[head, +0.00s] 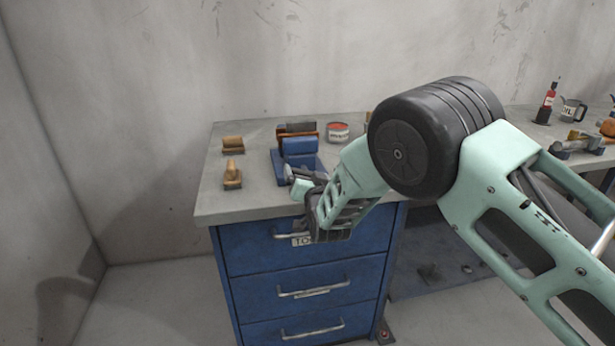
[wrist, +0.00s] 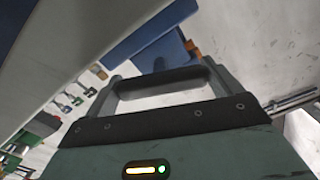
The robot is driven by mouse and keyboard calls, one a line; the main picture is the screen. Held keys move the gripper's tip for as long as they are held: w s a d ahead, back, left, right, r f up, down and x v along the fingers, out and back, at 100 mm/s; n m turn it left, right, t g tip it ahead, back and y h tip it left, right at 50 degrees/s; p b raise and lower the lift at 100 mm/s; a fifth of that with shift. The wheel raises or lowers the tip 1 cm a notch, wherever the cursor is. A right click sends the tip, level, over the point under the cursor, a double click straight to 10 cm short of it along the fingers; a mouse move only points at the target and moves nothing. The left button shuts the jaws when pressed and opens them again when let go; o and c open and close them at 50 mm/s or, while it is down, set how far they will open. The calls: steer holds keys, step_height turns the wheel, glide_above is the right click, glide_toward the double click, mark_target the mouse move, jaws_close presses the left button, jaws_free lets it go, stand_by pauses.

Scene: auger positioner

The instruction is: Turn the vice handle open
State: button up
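The vice (head: 300,147) is blue with orange-brown jaw faces and stands near the front of the left bench in the head view. Part of its blue body also shows at the top of the wrist view (wrist: 155,45). Grey metal at its front (head: 294,172) looks like the screw and handle, but my gripper partly covers it. My gripper (head: 302,187) is at the front of the vice, just over the bench's front edge. Its fingertips are not clear, and I cannot tell whether they touch the handle. The wrist view shows my gripper's body with a dark bar across it.
The grey bench top (head: 225,204) sits over blue drawers (head: 305,283) with metal handles. A red bottle (head: 547,103) and tools are at the right.

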steer(key=shift+f+n+b, duration=0.2)
steer(key=shift+n+b, duration=0.5)
steer(key=shift+b, duration=0.2)
steer(key=shift+r+n+b, duration=0.2)
steer(key=shift+n+b, duration=0.45)
steer(key=shift+n, duration=0.75)
steer(key=o, duration=0.7)
steer(key=b+v, duration=0.2)
steer(key=v, duration=1.5)
steer(key=shift+s, duration=0.2)
steer(key=shift+d+r, duration=0.1)
